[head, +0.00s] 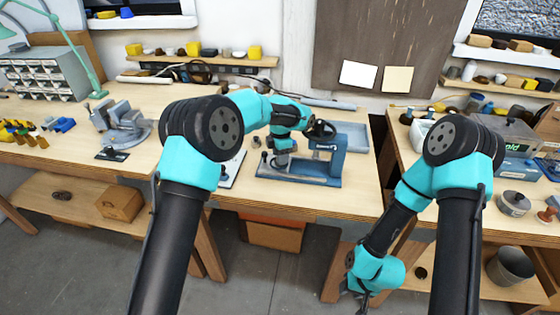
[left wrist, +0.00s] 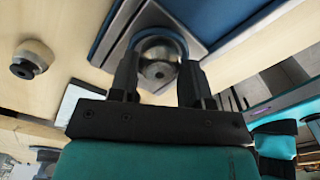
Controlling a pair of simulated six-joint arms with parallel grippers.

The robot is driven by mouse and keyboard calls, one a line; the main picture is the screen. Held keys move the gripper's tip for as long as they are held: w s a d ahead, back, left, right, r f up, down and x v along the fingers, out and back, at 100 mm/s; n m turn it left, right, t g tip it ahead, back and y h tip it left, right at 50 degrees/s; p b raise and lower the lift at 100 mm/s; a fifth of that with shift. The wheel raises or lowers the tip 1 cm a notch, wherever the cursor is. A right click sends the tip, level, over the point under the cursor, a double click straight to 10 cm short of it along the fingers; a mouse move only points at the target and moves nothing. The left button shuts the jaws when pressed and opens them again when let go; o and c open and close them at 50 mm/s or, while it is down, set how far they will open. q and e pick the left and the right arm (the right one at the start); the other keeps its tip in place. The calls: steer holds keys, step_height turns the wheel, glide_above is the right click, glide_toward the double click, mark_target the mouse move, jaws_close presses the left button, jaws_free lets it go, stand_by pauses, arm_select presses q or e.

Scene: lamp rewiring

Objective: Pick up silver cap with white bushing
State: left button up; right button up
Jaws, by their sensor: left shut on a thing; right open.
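In the left wrist view my left gripper (left wrist: 160,62) is shut on a round silver piece, which looks like the silver cap (left wrist: 158,71). One finger is on each side of it. The white bushing cannot be made out clearly. In the head view my left gripper (head: 284,158) is over the left side of the blue press (head: 318,168), and the cap is hidden or too small to tell. My right gripper (head: 361,300) hangs low in front of the benches, at the bottom edge of the picture, open and empty.
A small dark and silver round part (left wrist: 30,58) stands on the wooden bench beside the press. A grey vise (head: 122,128) is at the left, and a grey-blue tray (head: 350,136) is behind the press. A gap separates the two benches.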

arm_select(q)
step_height(320, 180, up, 10)
stand_by(0.7)
stand_by(0.4)
